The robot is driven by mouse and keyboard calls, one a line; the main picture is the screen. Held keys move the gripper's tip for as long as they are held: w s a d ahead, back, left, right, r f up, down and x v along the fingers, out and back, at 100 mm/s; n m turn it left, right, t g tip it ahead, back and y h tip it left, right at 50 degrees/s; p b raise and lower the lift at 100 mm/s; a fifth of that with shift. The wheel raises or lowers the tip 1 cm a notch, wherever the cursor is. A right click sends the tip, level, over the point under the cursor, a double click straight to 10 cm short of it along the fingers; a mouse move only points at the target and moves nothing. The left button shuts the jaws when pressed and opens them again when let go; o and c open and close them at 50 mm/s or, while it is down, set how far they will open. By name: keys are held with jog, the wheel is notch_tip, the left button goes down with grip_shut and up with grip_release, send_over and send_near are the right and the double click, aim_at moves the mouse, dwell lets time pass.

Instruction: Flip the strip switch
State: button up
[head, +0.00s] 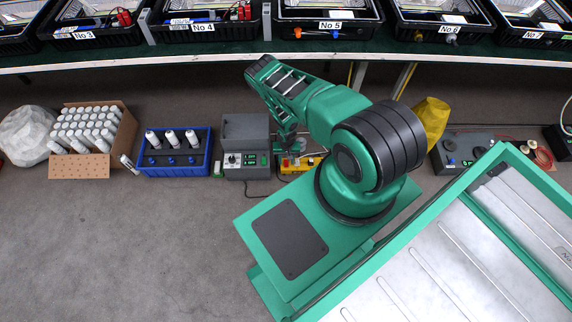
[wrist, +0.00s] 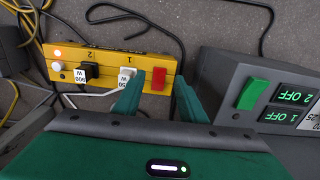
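The yellow power strip (wrist: 110,65) lies on the floor and fills the upper left of the wrist view. It also shows in the head view (head: 302,163), partly behind my arm. The red switch (wrist: 158,77) is at its right end in the wrist view. A small orange light (wrist: 57,53) glows at its other end. A black plug (wrist: 88,71) and a white plug (wrist: 126,75) sit in the strip. My gripper (wrist: 159,84) is open and empty, its green fingers either side of the switch in the picture. I cannot tell whether they touch it.
A grey box (wrist: 275,95) with a green switch and two "OFF" displays stands close beside the fingers; it also shows in the head view (head: 246,147). Black cables (wrist: 200,5) lie beyond the strip. A blue crate (head: 175,172) and a yellow bag (head: 431,122) stand further off.

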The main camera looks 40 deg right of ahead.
aim_at(286, 166)
jog(key=shift+f, duration=1.75)
